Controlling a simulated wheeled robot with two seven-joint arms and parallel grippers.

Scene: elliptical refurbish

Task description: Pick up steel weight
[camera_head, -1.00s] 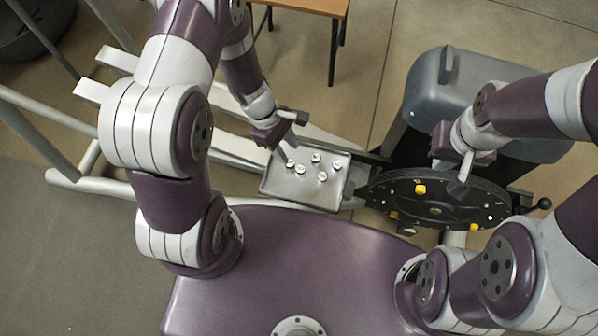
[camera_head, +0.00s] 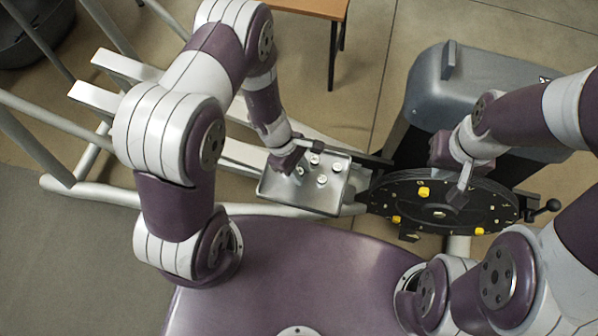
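Several small silvery steel weights (camera_head: 322,181) stand on a shallow metal tray (camera_head: 330,206) in the middle of the head view. My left gripper (camera_head: 300,166) is low over the left part of the tray, at the weights there. Its fingers partly hide the weights, and I cannot tell whether it holds one. My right gripper (camera_head: 461,187) is above the black disc (camera_head: 480,206) to the right. Its opening is too small and seen too steeply to judge.
The black disc carries several yellow pieces (camera_head: 424,192) and has a knobbed handle (camera_head: 553,205) at its right. A grey-blue housing (camera_head: 480,80) stands behind it. Pale frame bars (camera_head: 120,195) lie left of the tray. A wooden table (camera_head: 312,8) is at the back.

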